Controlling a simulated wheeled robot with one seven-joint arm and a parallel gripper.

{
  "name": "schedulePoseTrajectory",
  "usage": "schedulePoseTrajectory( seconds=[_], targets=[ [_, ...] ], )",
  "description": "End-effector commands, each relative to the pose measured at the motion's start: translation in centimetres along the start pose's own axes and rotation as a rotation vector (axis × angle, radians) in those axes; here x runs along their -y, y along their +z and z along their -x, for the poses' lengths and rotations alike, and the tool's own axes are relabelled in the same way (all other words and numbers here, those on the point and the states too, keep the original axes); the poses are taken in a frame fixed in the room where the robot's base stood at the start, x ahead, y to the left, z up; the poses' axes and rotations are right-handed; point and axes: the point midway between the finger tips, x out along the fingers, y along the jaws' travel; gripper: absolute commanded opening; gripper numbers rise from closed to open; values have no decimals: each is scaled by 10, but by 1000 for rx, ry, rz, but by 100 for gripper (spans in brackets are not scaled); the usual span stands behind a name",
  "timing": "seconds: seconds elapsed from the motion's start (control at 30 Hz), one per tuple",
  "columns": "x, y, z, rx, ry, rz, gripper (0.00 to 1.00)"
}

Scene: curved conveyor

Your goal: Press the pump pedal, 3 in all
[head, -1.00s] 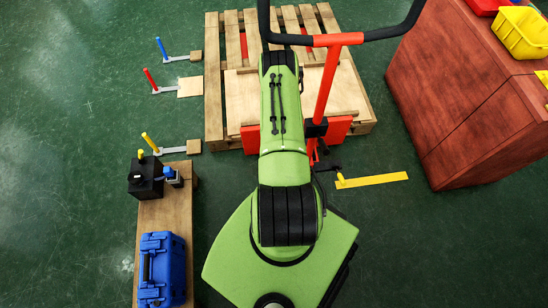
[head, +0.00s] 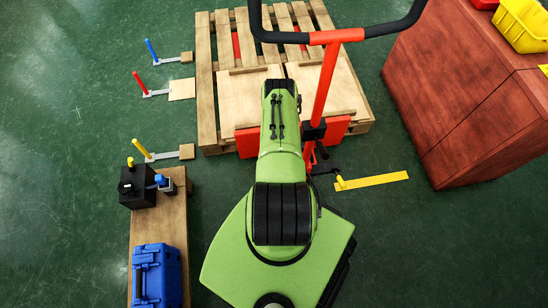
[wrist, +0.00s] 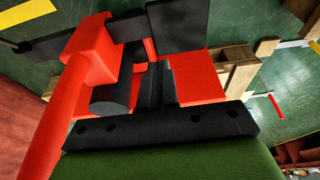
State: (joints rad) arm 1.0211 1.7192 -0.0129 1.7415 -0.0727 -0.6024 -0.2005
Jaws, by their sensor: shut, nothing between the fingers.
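The red pump handle (head: 325,85) with black grips stands on the red body of a pallet jack (head: 334,126). A small dark lever (head: 326,171) sticks out low on the jack's right side; I cannot tell for sure that it is the pump pedal. In the wrist view, a dark bar (wrist: 50,46) reaches left from behind the red column (wrist: 68,85). My gripper (wrist: 157,72) is shut and empty, close over the jack's red and black body; contact is unclear. In the head view my green arm hides the gripper.
A wooden pallet (head: 208,90) carries boxes (head: 330,92) behind the jack. A yellow floor strip (head: 375,180) lies right of it, near a red-brown cabinet (head: 470,100). A bench (head: 157,222) with a blue case (head: 156,275) stands at left. Coloured posts (head: 141,147) stand beyond it.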

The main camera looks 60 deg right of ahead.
Motion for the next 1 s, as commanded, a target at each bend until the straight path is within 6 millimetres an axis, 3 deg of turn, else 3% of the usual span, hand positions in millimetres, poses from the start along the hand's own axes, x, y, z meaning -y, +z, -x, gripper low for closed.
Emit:
schedulePoseTrajectory(
  seconds=[0.1, 0.3, 0.47, 0.8, 1.0],
  targets=[
    [0, 2, -32, -2, -1, -2, 0],
    [0, 8, -67, 0, -1, -3, 0],
    [0, 11, -78, 0, 0, -1, 0],
    [0, 12, -79, 0, 0, 0, 0],
    [0, 20, -104, 0, 1, 0, 0]
  ],
)
